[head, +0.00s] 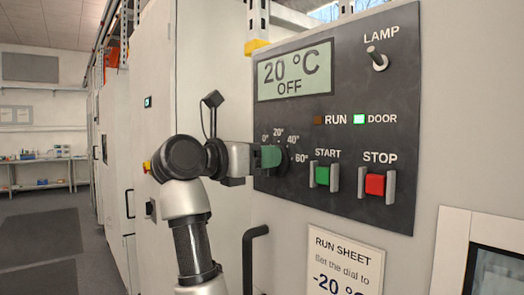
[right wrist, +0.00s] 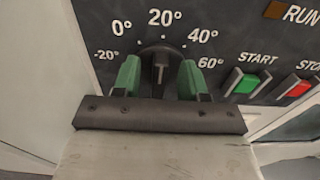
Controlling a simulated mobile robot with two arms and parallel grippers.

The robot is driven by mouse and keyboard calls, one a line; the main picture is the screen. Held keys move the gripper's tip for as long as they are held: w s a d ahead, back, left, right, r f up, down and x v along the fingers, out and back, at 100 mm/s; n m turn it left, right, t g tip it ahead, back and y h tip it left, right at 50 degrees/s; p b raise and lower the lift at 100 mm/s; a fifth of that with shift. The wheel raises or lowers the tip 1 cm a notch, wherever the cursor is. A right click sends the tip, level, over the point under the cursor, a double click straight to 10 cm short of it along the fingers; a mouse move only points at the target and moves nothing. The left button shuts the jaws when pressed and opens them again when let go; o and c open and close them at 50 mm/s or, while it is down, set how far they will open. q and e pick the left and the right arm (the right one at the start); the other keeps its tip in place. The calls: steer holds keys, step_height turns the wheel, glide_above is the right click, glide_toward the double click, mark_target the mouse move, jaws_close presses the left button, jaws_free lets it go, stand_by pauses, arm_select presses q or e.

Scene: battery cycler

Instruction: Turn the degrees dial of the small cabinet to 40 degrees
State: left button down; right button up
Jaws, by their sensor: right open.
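The black degrees dial (right wrist: 160,60) is on the dark control panel (head: 405,95), with marks from -20° to 60° around it. Its raised grip stands upright in the right wrist view, in line with the 20° mark. My right gripper (right wrist: 160,80) is open, with one green finger on each side of the dial's grip and a gap on both sides. In the head view my right gripper (head: 270,157) covers most of the dial. The display (head: 295,72) reads 20 °C and OFF. My left gripper is not in view.
The green START button (head: 322,175) and red STOP button (head: 375,184), with metal guards, are right of the dial. The LAMP switch (head: 377,58) is above. A run sheet (head: 345,262) below reads "Set the dial to -20 °C". A black handle (head: 248,260) stands out below my gripper.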

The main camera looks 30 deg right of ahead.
jaws_close()
steer(key=shift+m, duration=0.3)
steer(key=shift+s+f+m+b, duration=0.1)
steer(key=shift+s+m+b, duration=0.15)
steer(key=shift+m+b, duration=1.05)
steer(key=shift+s+f+m+b, duration=0.1)
steer(key=shift+s+m+b, duration=0.2)
steer(key=shift+m, duration=1.9)
steer(key=shift+w, duration=0.1)
jaws_free()
